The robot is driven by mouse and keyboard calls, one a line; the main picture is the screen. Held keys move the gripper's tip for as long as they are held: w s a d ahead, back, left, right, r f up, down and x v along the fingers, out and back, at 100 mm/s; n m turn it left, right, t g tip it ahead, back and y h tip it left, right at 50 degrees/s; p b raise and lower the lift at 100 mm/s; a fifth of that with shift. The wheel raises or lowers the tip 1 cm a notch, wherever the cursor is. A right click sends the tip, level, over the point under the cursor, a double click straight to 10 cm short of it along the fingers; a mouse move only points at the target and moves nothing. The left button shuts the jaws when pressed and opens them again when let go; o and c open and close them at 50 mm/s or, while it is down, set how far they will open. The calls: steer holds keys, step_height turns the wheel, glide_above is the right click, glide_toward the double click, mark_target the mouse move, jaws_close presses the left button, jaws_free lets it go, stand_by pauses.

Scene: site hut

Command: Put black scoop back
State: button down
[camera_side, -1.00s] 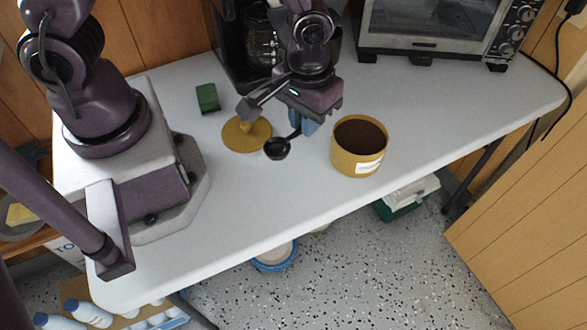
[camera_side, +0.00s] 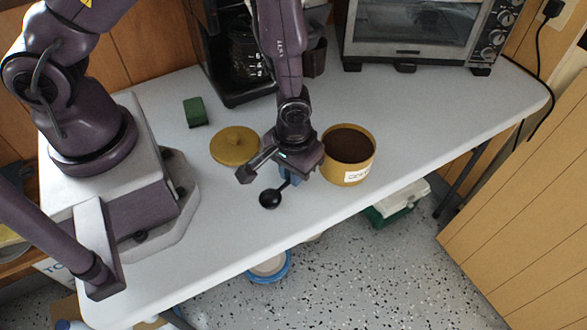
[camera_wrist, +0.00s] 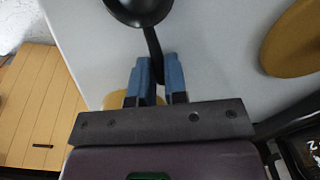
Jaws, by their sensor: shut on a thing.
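The black scoop (camera_side: 270,198) is held by its handle in my gripper (camera_side: 289,178), bowl out toward the front edge of the table. In the wrist view, the blue fingers of my gripper (camera_wrist: 156,80) are shut on the handle, and the scoop bowl (camera_wrist: 140,8) is at the top edge, partly cut off. A mustard canister (camera_side: 347,175), open and filled with dark brown contents, stands just right of my gripper. Its round mustard lid (camera_side: 235,146) with a knob lies left of my gripper. The lid also shows in the wrist view (camera_wrist: 290,45).
A green block (camera_side: 195,112) lies behind the lid. A coffee maker (camera_side: 232,90) and a toaster oven (camera_side: 410,40) stand along the back. The white table (camera_side: 420,110) is clear to the right of the canister and along its front edge.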

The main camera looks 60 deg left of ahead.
steer(key=shift+f, duration=0.15)
steer(key=c, duration=1.1)
jaws_free()
steer(key=shift+c, duration=0.2)
step_height(320, 180, up, 12)
steer(key=shift+r, duration=0.25)
steer(key=s+a+r+m+t, duration=0.1)
steer(key=s+a+r, duration=0.2)
steer(key=r, duration=0.4)
steer(key=s+a+r+m+t, duration=0.2)
steer(key=s+a+r, duration=0.1)
steer(key=r, duration=0.5)
steer(key=s+a+r+m+t, duration=0.1)
steer(key=s+a+r+t, duration=0.1)
steer(key=r, duration=0.5)
steer(key=shift+s+a+r, duration=0.2)
steer(key=shift+s+a, duration=0.25)
steer(key=shift+a, duration=0.35)
